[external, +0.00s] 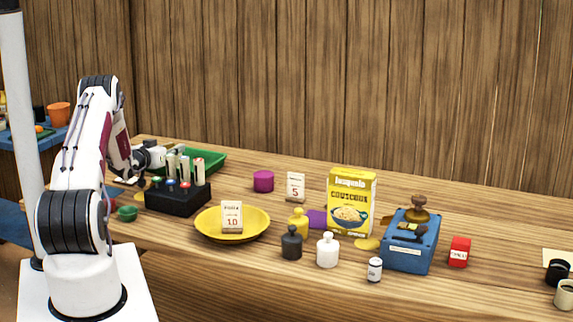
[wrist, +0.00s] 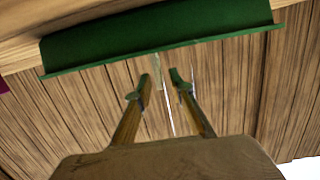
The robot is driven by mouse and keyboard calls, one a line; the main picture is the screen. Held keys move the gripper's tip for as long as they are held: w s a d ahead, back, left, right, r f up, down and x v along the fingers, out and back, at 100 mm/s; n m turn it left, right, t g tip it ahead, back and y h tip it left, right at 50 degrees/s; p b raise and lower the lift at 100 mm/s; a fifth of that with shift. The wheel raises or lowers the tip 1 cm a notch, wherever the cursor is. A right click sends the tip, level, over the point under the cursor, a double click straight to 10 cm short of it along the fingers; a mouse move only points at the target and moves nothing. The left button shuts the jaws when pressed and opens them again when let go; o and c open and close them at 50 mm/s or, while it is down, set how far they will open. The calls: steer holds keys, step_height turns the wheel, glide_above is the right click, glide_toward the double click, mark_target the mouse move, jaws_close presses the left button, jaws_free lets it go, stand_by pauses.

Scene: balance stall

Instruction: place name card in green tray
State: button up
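The green tray (external: 211,160) lies at the back left of the table. It also fills the top of the wrist view as a long green wall (wrist: 160,40). My gripper (external: 166,158) is beside the tray's left end, behind the black rack. In the wrist view its fingertips (wrist: 161,84) stand apart, just short of the tray's near edge. A thin pale strip (wrist: 158,70) shows between them, perhaps a card seen edge-on. I cannot tell whether they grip it. I cannot pick out the name card for certain.
A black rack (external: 178,199) with several upright tubes stands in front of the tray. A yellow plate (external: 259,227) holds a card marked 1.0 (external: 232,216). A card marked 5 (external: 296,186), a couscous box (external: 352,200) and a blue scale (external: 409,252) stand further right.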

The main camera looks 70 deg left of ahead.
steer(key=shift+r, duration=0.1)
steer(key=shift+r, duration=0.15)
steer(key=v, duration=1.2)
stand_by(0.5)
stand_by(0.7)
